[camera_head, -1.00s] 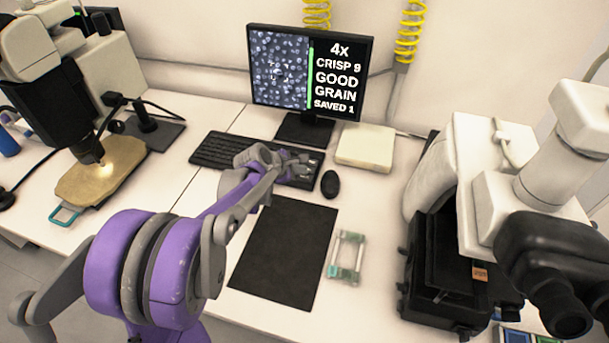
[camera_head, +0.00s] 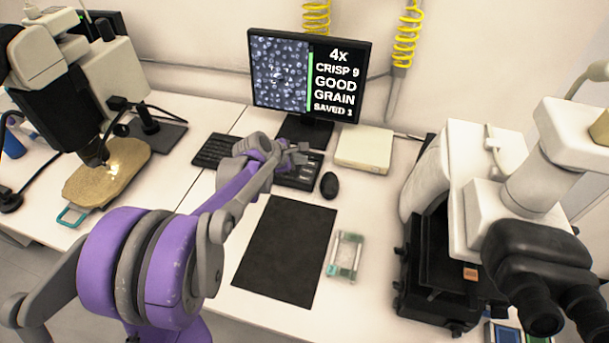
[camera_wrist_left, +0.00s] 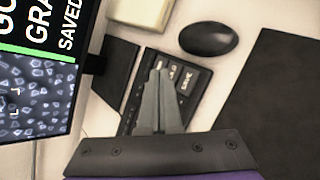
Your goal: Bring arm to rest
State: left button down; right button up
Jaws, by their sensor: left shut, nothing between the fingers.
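My left arm, purple and grey, reaches in from the lower left in the head view. Its gripper (camera_head: 297,153) is over the right part of the black keyboard (camera_head: 214,150). In the left wrist view the gripper (camera_wrist_left: 159,72) shows its fingers shut together with nothing between them, in front of the keyboard's labelled keys (camera_wrist_left: 180,83). Whether the fingertips touch the keys cannot be told. My right gripper is not in view.
The monitor (camera_head: 280,75) stands behind the keyboard, reading "4x, CRISP 9, GOOD GRAIN, SAVED 1". A mouse (camera_head: 329,185), dark mat (camera_head: 285,250) and small clear case (camera_head: 345,256) lie nearby. Microscopes stand at left (camera_head: 60,85) and right (camera_head: 520,190).

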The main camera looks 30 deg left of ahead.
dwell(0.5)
pick_arm(q)
jog(key=s+d+r+m+g+p, duration=0.25)
jog(key=s+d+r+m, duration=0.25)
jog(key=s+d+m, duration=0.55)
jog(key=s+d+m+y+p, duration=0.1)
jog(key=s+d+m+p, duration=0.1)
jog(key=s+m, duration=0.5)
jog(key=s+d+m+g+p, duration=0.1)
jog(key=s+d+m+p, duration=0.1)
jog(key=s+m, duration=0.5)
jog(key=s+d, duration=0.1)
jog(key=s, duration=0.2)
jog(key=shift+s+y, duration=0.15)
jog(key=shift+y, duration=0.25)
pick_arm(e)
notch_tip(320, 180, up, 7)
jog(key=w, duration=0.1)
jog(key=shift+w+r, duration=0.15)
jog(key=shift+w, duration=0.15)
